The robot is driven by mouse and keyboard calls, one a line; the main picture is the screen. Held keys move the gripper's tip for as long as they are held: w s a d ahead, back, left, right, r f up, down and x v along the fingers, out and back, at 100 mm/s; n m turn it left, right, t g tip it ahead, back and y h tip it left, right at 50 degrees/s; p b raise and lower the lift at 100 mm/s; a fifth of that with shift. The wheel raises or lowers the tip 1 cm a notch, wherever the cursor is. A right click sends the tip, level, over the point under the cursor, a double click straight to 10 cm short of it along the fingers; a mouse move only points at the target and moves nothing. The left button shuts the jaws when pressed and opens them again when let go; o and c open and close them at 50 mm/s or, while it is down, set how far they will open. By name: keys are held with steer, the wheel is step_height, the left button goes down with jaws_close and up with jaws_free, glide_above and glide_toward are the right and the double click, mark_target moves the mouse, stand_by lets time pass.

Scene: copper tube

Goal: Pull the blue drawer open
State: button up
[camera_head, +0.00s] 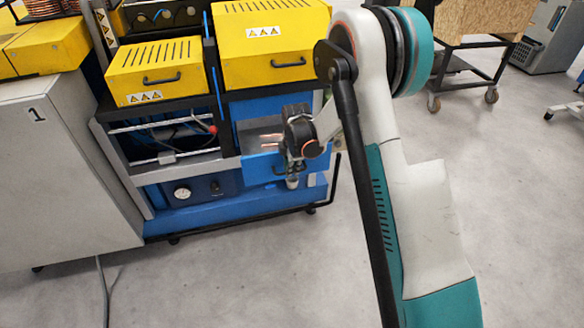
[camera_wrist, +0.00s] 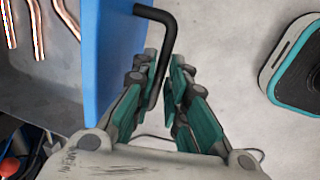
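The blue drawer (camera_head: 262,168) is in the lower middle of the yellow and blue machine in the head view. It stands partly out, and copper tubes (camera_head: 271,139) show inside its grey tray. In the wrist view, the drawer's blue front (camera_wrist: 103,60) runs down the left, with copper tubes (camera_wrist: 37,30) behind it. The black bar handle (camera_wrist: 157,14) sticks out from the front. My gripper (camera_wrist: 164,75) has its fingers on both sides of the handle, close against it. In the head view my gripper (camera_head: 292,172) is at the drawer front, and the handle is largely hidden.
A grey cabinet (camera_head: 60,170) marked 1 stands left of the machine. Yellow covers (camera_head: 270,45) sit above the drawer. A wheeled wooden cart (camera_head: 485,20) is at the back right. Grey floor in front of the machine is clear, apart from a cable (camera_head: 104,290).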

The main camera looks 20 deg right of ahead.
steer(key=shift+o, duration=0.6)
steer(key=shift+r, duration=0.1)
step_height(320, 180, up, 12)
steer(key=s, duration=0.2)
steer(key=shift+f, duration=0.2)
steer(key=s+r+m+t, duration=0.2)
steer(key=s+r+m, duration=0.7)
steer(key=s+r, duration=0.7)
steer(key=s+m+t, duration=0.3)
steer(key=s+m, duration=0.6)
steer(key=s, duration=0.8)
steer(key=shift+s+a, duration=0.15)
steer(key=shift+a, duration=0.05)
